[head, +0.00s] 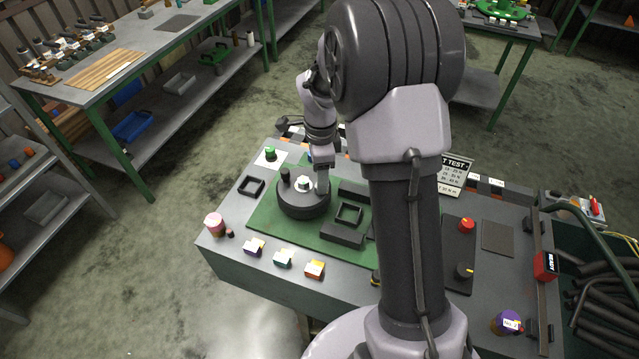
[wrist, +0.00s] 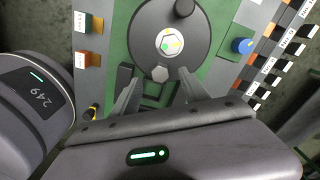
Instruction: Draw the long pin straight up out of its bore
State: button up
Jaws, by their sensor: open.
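A round dark housing (head: 303,203) stands on the green mat (head: 262,226); it also shows in the wrist view (wrist: 150,32). A grey hexagonal head (wrist: 160,74) sits at its near rim in the wrist view, perhaps the top of the long pin; its shaft and bore are hidden. A white hub (wrist: 170,41) with coloured marks is at the centre, and a dark post (head: 285,175) rises at the far side. My gripper (wrist: 156,73) is open, pointing down, with the hexagonal head between its fingertips in the picture. I cannot tell their height gap or any contact.
Black open frames (head: 348,214) and blocks lie right of the housing. Small coloured blocks (head: 314,269) line the front edge, with a pink-topped jar (head: 214,223) at the left corner. A blue knob (wrist: 242,46) stands right of the housing in the wrist view.

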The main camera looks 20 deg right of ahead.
notch_tip(320, 180, down, 4)
jog(key=shift+r, duration=0.15)
grip_shut()
notch_tip(320, 180, up, 10)
jog(key=p, duration=0.5)
jog(key=shift+p, duration=0.4)
dwell(0.8)
